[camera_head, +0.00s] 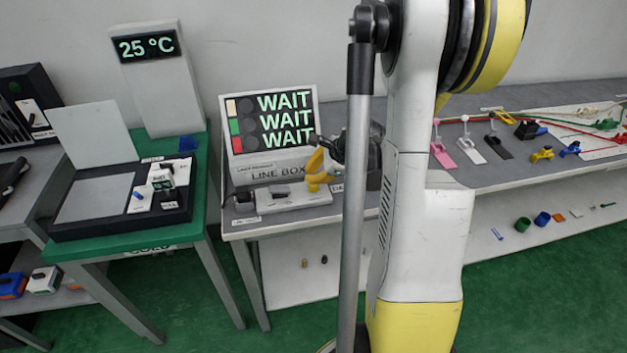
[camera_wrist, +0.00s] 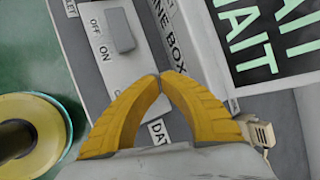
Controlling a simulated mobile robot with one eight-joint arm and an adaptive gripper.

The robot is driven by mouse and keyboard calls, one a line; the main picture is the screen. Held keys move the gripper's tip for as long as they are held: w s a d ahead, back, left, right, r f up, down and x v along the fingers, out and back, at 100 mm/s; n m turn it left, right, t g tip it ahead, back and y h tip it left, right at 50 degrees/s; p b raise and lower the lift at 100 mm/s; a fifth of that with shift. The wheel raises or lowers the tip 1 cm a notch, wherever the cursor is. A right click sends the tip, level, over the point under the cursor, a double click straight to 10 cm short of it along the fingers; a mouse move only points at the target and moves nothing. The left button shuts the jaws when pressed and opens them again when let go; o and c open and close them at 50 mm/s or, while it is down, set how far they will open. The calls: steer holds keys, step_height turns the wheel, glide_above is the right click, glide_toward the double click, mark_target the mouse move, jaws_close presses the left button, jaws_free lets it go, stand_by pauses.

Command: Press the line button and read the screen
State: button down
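The line box screen (camera_head: 275,120) shows WAIT on three rows, beside cream, green and red patches. Part of the screen also shows tilted in the wrist view (camera_wrist: 258,35). The LINE BOX (camera_head: 275,172) stands below it on a grey table. My gripper (camera_head: 312,183) is just in front of the box. In the wrist view the yellow fingertips (camera_wrist: 160,78) meet with nothing between them, over or near a light panel (camera_wrist: 112,60) marked OFF and ON with a grey switch (camera_wrist: 120,30). I cannot pick out the line button; my fingers cover part of the panel.
A beige connector (camera_wrist: 260,132) is right of my fingers. A green table (camera_head: 205,190) at left holds a black tray and a 25 °C display (camera_head: 146,47). Small levers and cables lie on the right bench (camera_head: 540,165). My arm hides the middle.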

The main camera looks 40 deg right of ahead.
steer(key=shift+r+p, duration=0.45)
steer(key=shift+r, duration=0.35)
steer(key=shift+r+p, duration=1.9)
steer(key=shift+r, duration=0.65)
steer(key=s+a+r+n, duration=0.2)
steer(key=a+r+n, duration=0.25)
steer(key=a, duration=0.25)
steer(key=s+a+r+n+g, duration=0.1)
steer(key=a+r+n, duration=0.2)
steer(key=a+n, duration=0.4)
steer(key=s+a+r+n, duration=0.2)
steer(key=a+r+n, duration=0.2)
steer(key=a, duration=0.4)
steer(key=s+a+r+n+h, duration=0.1)
steer(key=s+a+n, duration=0.6)
steer(key=s+n, duration=0.1)
steer(key=shift+a+r+n+t, duration=0.15)
steer(key=shift+a+n+t, duration=0.2)
steer(key=shift+n, duration=0.5)
